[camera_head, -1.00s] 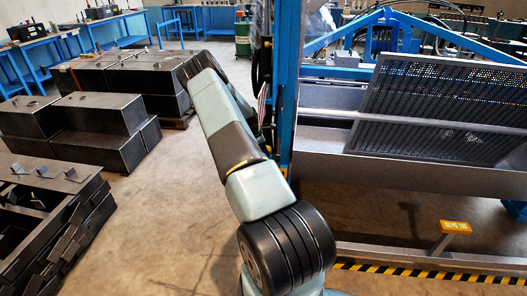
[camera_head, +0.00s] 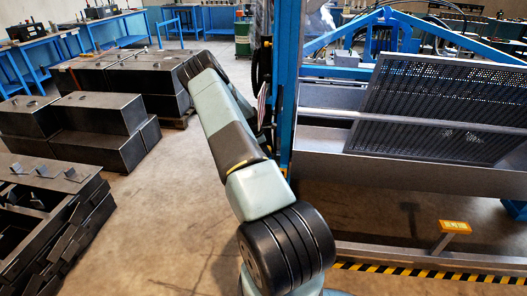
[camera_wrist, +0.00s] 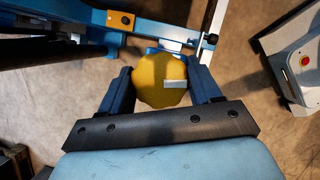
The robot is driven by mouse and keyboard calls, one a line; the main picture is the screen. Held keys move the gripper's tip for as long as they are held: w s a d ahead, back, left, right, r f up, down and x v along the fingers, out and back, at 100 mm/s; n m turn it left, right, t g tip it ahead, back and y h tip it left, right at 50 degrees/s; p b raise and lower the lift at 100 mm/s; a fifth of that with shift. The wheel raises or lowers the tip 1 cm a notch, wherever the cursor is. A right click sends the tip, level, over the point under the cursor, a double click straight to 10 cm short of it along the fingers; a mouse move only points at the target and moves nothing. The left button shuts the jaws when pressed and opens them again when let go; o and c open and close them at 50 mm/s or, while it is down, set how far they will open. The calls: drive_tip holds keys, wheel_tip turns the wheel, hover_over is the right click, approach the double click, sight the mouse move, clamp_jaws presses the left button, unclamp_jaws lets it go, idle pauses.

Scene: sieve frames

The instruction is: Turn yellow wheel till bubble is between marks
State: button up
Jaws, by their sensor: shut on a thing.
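The yellow wheel (camera_wrist: 150,72) is in the middle of the wrist view, beside a blue steel frame (camera_wrist: 150,32). My gripper (camera_wrist: 160,78) is shut on the wheel, with one dark blue finger at its left edge and one at its right. A short pale bar (camera_wrist: 175,84) lies across the wheel's right side; I cannot tell what it is. I can make out no bubble or marks in either view. In the head view the wheel and my gripper are hidden.
A perforated dark sieve panel (camera_head: 440,110) leans in the frame beside a tall blue post (camera_head: 285,80). A small yellow plate (camera_head: 455,226) stands in front. Dark steel boxes (camera_head: 98,112) stand at left, with bare floor between. A grey machine with a red button (camera_wrist: 300,75) is right of the wheel.

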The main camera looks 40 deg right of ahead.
drive_tip(key=shift+s+d, duration=0.2)
drive_tip(key=shift+d, duration=0.05)
drive_tip(key=o, duration=1)
drive_tip(key=shift+w+a, duration=0.1)
drive_tip(key=shift+w+a+r, duration=0.2)
drive_tip(key=shift+a+r, duration=0.05)
drive_tip(key=shift+r, duration=0.35)
drive_tip(key=shift+w+a+r, duration=0.4)
drive_tip(key=shift+a+r, duration=0.4)
drive_tip(key=shift+a, duration=0.05)
drive_tip(key=w+a, duration=0.1)
drive_tip(key=a, duration=0.2)
drive_tip(key=w+a, duration=0.2)
drive_tip(key=a, duration=0.1)
drive_tip(key=w+a, duration=0.2)
drive_tip(key=a, duration=0.1)
drive_tip(key=shift+a, duration=0.25)
